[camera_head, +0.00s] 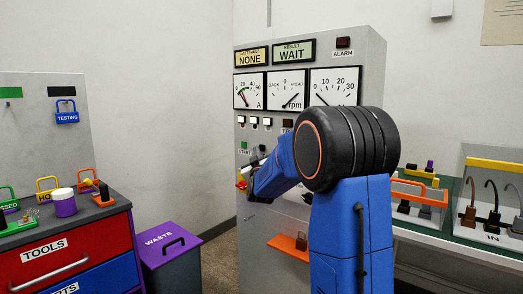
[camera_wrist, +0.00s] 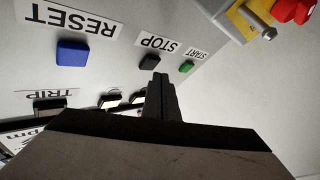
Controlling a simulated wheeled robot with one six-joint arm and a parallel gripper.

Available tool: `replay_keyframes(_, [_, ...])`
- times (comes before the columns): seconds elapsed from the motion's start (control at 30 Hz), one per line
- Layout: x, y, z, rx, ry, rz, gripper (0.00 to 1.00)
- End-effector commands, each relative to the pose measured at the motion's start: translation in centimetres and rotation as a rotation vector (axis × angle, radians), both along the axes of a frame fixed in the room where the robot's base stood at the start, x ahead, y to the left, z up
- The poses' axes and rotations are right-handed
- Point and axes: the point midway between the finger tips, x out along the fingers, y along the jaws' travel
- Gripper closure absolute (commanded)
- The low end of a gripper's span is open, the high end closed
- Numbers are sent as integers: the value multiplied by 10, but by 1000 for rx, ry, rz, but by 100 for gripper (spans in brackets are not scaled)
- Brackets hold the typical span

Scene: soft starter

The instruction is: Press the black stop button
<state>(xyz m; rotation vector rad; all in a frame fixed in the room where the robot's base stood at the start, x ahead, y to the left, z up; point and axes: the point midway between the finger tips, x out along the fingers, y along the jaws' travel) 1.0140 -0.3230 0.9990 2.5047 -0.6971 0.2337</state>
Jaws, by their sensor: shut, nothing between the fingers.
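The black stop button (camera_wrist: 149,62) shows in the wrist view beside its STOP label (camera_wrist: 160,43), on the grey panel. My gripper (camera_wrist: 160,78) is shut and empty. Its dark fingertips appear just below and to the right of the stop button in the picture and cover a little of its surroundings. I cannot tell whether they touch the panel. In the head view, my blue arm reaches the front of the grey cabinet (camera_head: 357,62) and hides much of its lower panel.
The green start button (camera_wrist: 187,66) and blue reset button (camera_wrist: 72,52) flank the stop button. A red knob on a yellow box (camera_wrist: 248,20) stands out beyond the start button. A purple waste bin (camera_head: 168,262) stands left of the cabinet.

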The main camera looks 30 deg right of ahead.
Motion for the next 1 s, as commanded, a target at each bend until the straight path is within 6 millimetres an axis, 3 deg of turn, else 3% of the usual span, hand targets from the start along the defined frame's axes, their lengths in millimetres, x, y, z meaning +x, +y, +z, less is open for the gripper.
replay_keyframes(1.0, [3, -9, 0, 0, 0, 0, 100])
